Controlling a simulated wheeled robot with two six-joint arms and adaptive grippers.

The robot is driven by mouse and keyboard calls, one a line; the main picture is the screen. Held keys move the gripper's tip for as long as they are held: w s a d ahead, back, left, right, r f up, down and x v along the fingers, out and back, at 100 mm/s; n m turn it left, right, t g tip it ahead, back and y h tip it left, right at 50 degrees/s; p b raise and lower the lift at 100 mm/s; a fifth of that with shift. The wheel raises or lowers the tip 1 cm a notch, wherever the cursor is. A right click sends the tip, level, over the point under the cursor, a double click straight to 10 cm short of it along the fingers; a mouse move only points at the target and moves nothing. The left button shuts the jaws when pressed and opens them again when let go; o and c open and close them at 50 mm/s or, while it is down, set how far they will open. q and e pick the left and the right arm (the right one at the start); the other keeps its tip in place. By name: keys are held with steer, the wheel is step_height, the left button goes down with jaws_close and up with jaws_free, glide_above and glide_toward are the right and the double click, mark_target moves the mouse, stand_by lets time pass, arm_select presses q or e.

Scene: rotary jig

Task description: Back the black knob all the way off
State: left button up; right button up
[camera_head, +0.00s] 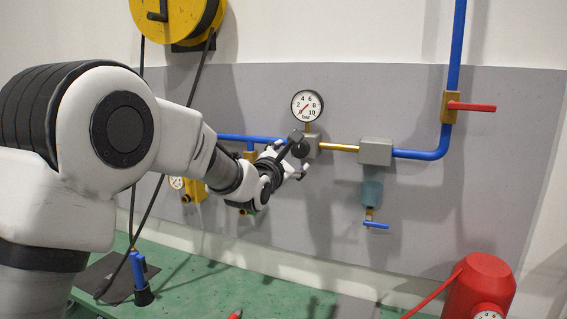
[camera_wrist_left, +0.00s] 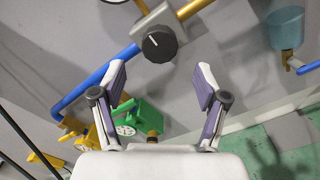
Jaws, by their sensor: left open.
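The black knob (camera_wrist_left: 159,44) is round with a pale mark on its face. It sits on the front of a grey regulator block (camera_wrist_left: 148,20) in the left wrist view. In the head view the knob (camera_head: 300,149) is partly hidden by my left gripper (camera_head: 299,153). My left gripper (camera_wrist_left: 160,80) is open and empty. In the left wrist view its two fingers are spread wide, with the knob beyond the tips and between their lines. I cannot see contact with the knob. My right gripper is not in view.
A pressure gauge (camera_head: 307,106) stands above the block. A brass pipe (camera_head: 338,147) leads right to a grey filter block (camera_head: 375,151) with a blue bowl (camera_head: 372,192). A red-handled valve (camera_head: 470,106) is farther right. A red tank (camera_head: 480,285) stands on the green bench (camera_head: 262,298).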

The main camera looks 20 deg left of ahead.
arm_select(q)
steer(key=s, duration=0.5)
steer(key=shift+s+a, duration=0.1)
steer(key=shift+s, duration=0.15)
